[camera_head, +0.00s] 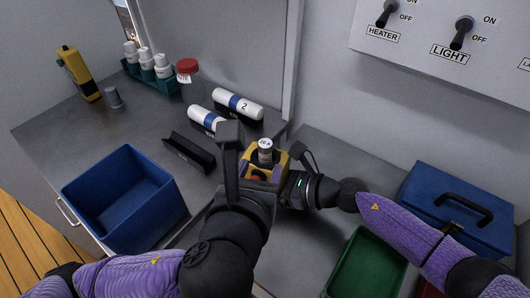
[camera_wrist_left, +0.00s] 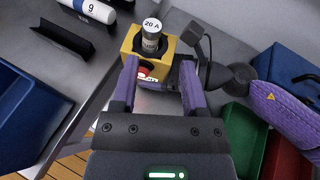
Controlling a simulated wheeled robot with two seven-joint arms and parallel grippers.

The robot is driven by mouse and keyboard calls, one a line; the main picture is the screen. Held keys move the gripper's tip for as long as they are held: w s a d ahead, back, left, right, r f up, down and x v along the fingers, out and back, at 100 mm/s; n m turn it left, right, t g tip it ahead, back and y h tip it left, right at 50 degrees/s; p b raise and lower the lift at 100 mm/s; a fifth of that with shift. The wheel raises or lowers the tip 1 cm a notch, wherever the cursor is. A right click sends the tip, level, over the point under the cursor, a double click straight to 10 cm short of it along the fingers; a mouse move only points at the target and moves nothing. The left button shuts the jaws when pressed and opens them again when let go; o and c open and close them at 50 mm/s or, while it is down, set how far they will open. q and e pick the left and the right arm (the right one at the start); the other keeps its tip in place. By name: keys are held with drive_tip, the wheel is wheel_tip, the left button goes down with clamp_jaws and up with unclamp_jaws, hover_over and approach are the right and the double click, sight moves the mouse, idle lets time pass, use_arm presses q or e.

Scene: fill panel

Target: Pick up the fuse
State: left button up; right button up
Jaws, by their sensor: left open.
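The fuse (camera_head: 265,148) is a small grey cylinder with a white top marked 20 A. It stands upright in a yellow block (camera_head: 249,158) with a red button; in the left wrist view the fuse (camera_wrist_left: 152,36) rises from the block's top (camera_wrist_left: 138,44). My left gripper (camera_head: 254,157) is open, its fingers (camera_wrist_left: 160,72) pointing toward the block on the near side, with the fuse beyond the tips and not clasped. My right gripper (camera_head: 302,172) is close against the block's right side; its jaws are partly hidden, so their hold is unclear.
A blue bin (camera_head: 124,200) stands at left, a green bin (camera_head: 366,265) at lower right and a blue toolbox (camera_head: 456,208) at right. White cylinders (camera_head: 237,104) in black holders lie behind. A switch panel (camera_head: 440,45) is on the back wall.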

sight(267, 142)
use_arm(q)
drive_tip(key=shift+g+y, duration=0.3)
drive_tip(key=x, duration=1.1)
drive_tip(key=shift+w+a+f, duration=0.3)
drive_tip(key=shift+w+a, duration=0.05)
clamp_jaws()
